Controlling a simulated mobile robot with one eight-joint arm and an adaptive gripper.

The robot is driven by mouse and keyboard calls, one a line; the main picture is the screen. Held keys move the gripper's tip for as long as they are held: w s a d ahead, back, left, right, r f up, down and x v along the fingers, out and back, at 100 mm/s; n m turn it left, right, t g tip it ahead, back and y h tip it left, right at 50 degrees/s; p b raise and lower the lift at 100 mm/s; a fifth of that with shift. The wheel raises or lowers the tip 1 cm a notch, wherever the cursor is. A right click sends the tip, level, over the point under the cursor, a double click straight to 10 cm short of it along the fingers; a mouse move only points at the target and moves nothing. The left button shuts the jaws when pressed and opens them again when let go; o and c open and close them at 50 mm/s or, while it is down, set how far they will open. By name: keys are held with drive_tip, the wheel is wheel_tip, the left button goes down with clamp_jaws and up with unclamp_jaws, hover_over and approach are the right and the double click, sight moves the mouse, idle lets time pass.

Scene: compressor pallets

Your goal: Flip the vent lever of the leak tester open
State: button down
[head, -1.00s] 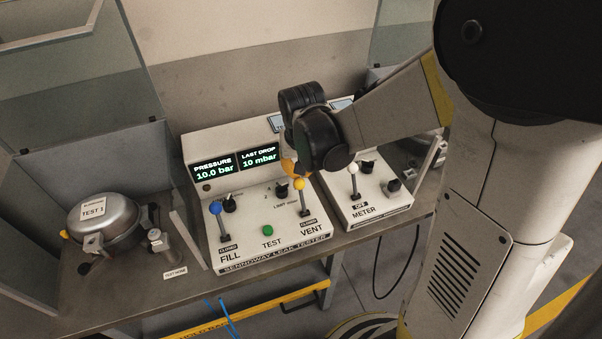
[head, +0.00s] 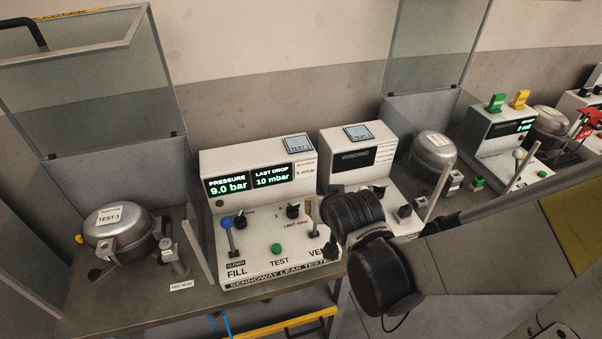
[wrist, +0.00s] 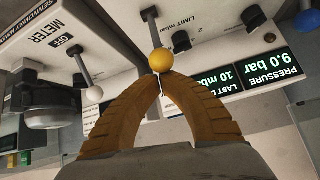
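The leak tester (head: 296,263) is a white sloped console on the bench, its display reading 9.0 bar and 10 mbar. Its vent lever has a yellow ball knob (wrist: 160,61), seen in the wrist view just beyond my fingertips. In the head view my arm largely hides that lever, and its state label cannot be read. My gripper (wrist: 162,77) has its two orange-brown fingers brought together at the tips, with nothing visible between them. The tips are at or very near the knob; contact cannot be told. The blue-knobbed fill lever (head: 226,222) stands upright, labelled closed.
A green test button (head: 277,248) and black dials sit between the levers. The winding meter (head: 352,137) stands right of the tester; its white-knobbed lever (wrist: 94,93) shows in the wrist view. A round metal compressor (head: 121,237) sits left on the bench. Glass guards stand behind.

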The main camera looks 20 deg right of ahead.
drive_tip(key=shift+s+f, duration=0.15)
drive_tip(key=shift+s, duration=0.95)
drive_tip(key=shift+s+f, duration=0.15)
drive_tip(key=shift+s, duration=0.95)
